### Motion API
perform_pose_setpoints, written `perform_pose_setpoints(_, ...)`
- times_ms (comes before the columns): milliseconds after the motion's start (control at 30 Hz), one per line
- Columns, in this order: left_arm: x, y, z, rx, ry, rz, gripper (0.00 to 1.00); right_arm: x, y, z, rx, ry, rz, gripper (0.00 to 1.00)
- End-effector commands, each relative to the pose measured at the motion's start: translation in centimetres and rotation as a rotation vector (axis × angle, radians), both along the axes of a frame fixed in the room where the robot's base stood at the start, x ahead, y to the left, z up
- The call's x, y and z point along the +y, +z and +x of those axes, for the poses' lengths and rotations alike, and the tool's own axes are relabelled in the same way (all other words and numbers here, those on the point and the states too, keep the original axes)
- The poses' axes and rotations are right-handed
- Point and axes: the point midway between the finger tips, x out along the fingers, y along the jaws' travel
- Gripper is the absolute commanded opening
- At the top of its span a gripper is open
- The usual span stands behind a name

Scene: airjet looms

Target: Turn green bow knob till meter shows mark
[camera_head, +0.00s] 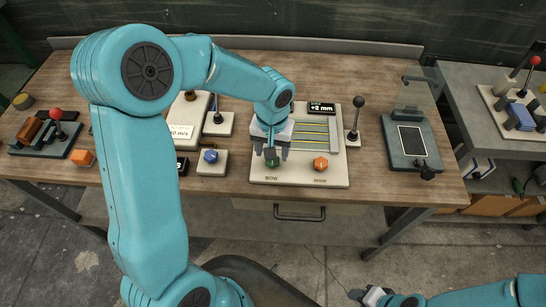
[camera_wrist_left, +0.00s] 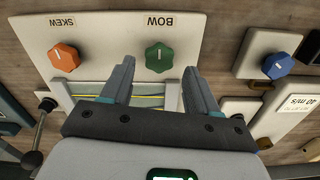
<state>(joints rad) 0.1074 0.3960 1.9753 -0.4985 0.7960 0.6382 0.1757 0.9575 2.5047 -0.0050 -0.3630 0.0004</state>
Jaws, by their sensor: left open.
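The green bow knob (camera_head: 271,161) sits on the left front of a pale panel (camera_head: 340,180), above the word BOW. In the wrist view the knob (camera_wrist_left: 159,58) lies between and just beyond the fingertips, its white line pointing roughly along the fingers. My left gripper (camera_head: 270,152) is open over the panel, pointing down at the knob; its fingers (camera_wrist_left: 159,68) show a gap on both sides of it. The meter (camera_head: 321,107) at the panel's back reads about +2 mm. My right gripper (camera_head: 365,295) is low at the bottom right, far from the panel; its jaws are too small to judge.
An orange skew knob (camera_head: 320,163) is right of the green one. A blue knob (camera_head: 211,156) stands on a separate block to the left. A black-knobbed lever (camera_head: 356,115) rises right of the panel. Striped cloth (camera_head: 316,130) lies behind the knobs. The bench front edge is close.

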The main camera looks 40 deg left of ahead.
Motion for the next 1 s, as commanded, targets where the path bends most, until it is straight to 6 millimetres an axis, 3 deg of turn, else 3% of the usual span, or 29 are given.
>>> perform_pose_setpoints(200, 0.0, -3.1, 0.1, 0.002, -0.002, -0.001, 0.6, 0.0, -1.9, 0.0, 0.0, 0.0, 0.0, 0.43)
perform_pose_setpoints(767, 0.1, -2.8, 0.5, 0.0, -0.004, -0.001, 0.6, 0.0, -2.0, 0.0, 0.0, 0.0, 0.0, 0.43)
perform_pose_setpoints(900, 0.1, -2.8, 0.4, 0.0, -0.004, -0.001, 0.19, 0.0, -2.0, 0.0, 0.0, 0.0, 0.0, 0.43)
perform_pose_setpoints(1000, 0.1, -2.8, 0.4, 0.0, -0.004, -0.001, 0.19, 0.0, -2.0, 0.0, 0.0, 0.0, 0.0, 0.43)
